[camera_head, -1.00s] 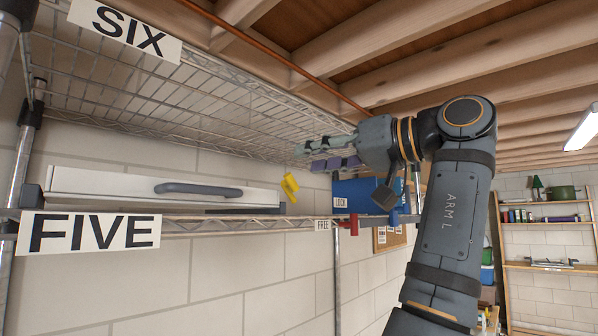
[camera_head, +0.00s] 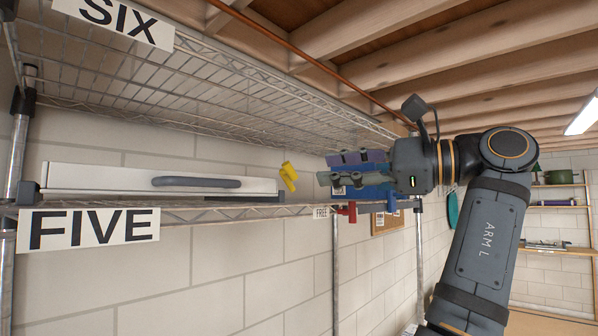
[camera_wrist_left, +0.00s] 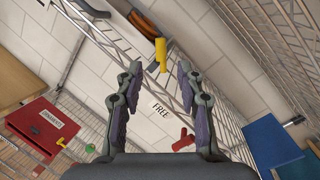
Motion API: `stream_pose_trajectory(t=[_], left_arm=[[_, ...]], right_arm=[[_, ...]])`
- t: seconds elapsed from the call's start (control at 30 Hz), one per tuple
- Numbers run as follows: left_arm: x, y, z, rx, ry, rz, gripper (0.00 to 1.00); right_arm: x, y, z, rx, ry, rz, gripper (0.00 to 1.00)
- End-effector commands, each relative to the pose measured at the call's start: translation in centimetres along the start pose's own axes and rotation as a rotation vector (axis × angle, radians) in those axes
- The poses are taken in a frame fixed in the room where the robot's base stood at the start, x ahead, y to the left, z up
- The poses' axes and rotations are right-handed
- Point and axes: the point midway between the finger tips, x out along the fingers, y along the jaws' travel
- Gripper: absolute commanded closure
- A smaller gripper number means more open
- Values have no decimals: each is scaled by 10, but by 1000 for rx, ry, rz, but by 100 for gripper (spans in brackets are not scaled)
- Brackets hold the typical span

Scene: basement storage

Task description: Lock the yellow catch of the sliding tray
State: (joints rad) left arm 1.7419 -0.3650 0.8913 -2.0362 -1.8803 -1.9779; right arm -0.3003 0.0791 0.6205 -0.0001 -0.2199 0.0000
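The sliding tray (camera_head: 100,180) is a white, flat-fronted unit with a grey handle (camera_head: 196,182), lying on the shelf marked FIVE. The yellow catch (camera_head: 289,176) stands tilted at the tray's right end. My left gripper (camera_head: 328,168) is to the right of the catch, apart from it, with its fingers pointing left towards it. In the left wrist view the fingers (camera_wrist_left: 159,72) are spread and empty, and the yellow catch (camera_wrist_left: 161,55) shows ahead between the tips. My right gripper is not in view.
A blue box (camera_head: 370,191) is behind my left gripper. The wire shelf marked SIX (camera_head: 200,90) hangs above. The wall below shelf FIVE is clear.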

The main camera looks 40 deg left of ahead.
Motion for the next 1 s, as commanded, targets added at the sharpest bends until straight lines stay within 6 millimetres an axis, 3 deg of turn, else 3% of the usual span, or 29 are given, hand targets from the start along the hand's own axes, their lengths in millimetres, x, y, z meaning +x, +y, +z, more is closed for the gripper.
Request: stream_pose_trajectory(t=[0.1,0.3,0.7,1.0], left_arm=[[28,0,0,0,0,3,62],[62,-1,1,-1,0,2,62],[74,0,0,0,1,-1,62],[73,0,0,-1,1,-1,100]], right_arm=[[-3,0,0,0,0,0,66],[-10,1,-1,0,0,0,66],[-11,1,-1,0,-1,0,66],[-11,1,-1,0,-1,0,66]])
